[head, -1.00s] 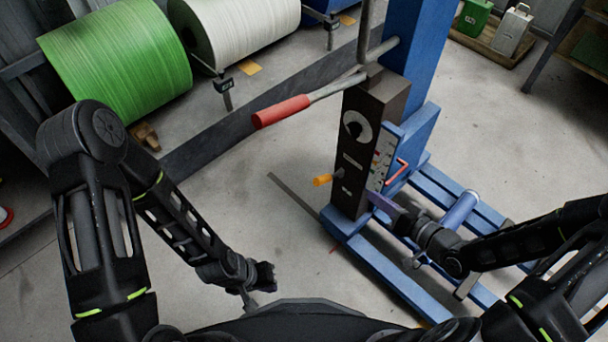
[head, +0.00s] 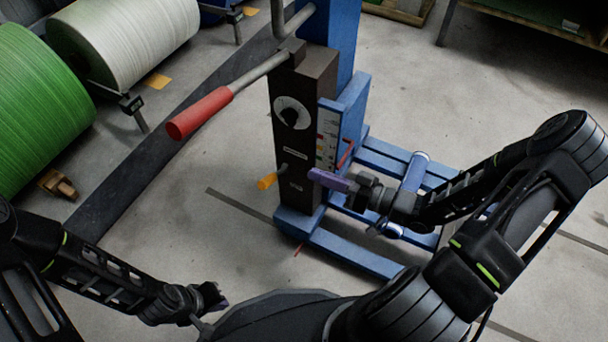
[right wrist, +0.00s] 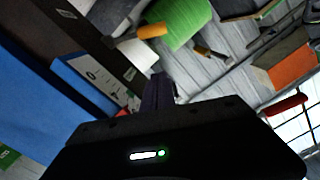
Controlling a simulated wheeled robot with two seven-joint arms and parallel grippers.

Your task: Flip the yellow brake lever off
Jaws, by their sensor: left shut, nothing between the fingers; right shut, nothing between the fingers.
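The yellow brake lever (head: 267,181) sticks out to the left from the lower front of a dark control box (head: 296,150) on a blue stand. Its yellow handle also shows in the right wrist view (right wrist: 152,31). My right gripper (head: 318,176), with purple fingers, is shut and empty in front of the box's lower right side, to the right of the lever and apart from it. In the right wrist view its fingers (right wrist: 158,88) point up toward the lever. My left gripper (head: 219,300) is shut and empty, low near my base, far from the box.
A long lever with a red handle (head: 199,112) juts left from the top of the box. A dial (head: 291,113) sits on the box face. The blue stand's base rails (head: 350,249) lie at right.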

